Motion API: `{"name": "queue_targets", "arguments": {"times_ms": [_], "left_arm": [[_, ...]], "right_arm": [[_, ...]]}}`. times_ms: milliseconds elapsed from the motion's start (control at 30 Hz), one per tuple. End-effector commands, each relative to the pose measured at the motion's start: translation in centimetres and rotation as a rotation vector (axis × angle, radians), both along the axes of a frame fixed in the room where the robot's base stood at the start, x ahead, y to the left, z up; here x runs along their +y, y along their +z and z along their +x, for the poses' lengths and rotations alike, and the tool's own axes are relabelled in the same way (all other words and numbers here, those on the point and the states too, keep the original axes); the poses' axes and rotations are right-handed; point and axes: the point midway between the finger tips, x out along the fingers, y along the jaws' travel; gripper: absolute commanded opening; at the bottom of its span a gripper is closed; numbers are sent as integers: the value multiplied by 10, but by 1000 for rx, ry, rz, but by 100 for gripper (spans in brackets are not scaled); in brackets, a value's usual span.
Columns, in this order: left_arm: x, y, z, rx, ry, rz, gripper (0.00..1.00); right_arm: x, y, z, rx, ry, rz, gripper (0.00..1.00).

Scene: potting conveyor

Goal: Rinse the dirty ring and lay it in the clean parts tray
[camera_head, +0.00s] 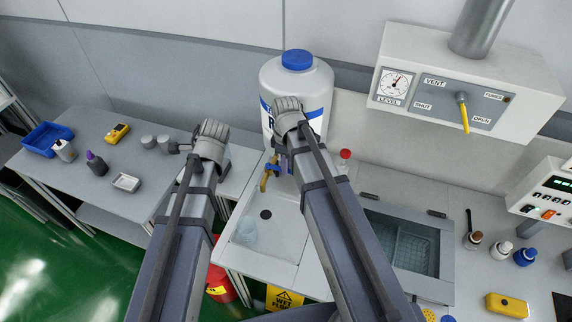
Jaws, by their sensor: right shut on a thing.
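My right arm reaches up to a large white water container, and its gripper (283,160) is beside the brass and blue tap (269,171). It is shut, and the ring it appears to hold is hidden behind the wrist and arm, so I cannot see its dirt. A white sink (243,261) with a dark drain hole lies below the tap.
The water container (318,85) has a blue cap. A blue bin (46,138) and bottles stand on the left table. Right of the sink are a recessed grey basin (428,281), small bottles (525,257) and a yellow box (507,305). A vent panel (430,90) overhangs the back.

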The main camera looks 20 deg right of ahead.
Motion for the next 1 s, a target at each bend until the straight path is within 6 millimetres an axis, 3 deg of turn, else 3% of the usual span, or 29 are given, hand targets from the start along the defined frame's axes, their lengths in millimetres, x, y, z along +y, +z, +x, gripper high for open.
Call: {"name": "queue_targets", "arguments": {"times_ms": [167,500,867,900,1000], "left_arm": [[0,0,0,0,0,0,0],[0,0,0,0,0,0,0],[0,0,0,0,0,0,0],[0,0,0,0,0,0,0],[0,0,0,0,0,0,0]], "right_arm": [[1,0,-2,0,-30,0,0],[11,0,-13,0,-277,0,0],[12,0,-13,0,-299,0,0],[12,0,-13,0,-299,0,24],[12,0,-13,0,-299,0,35]]}}
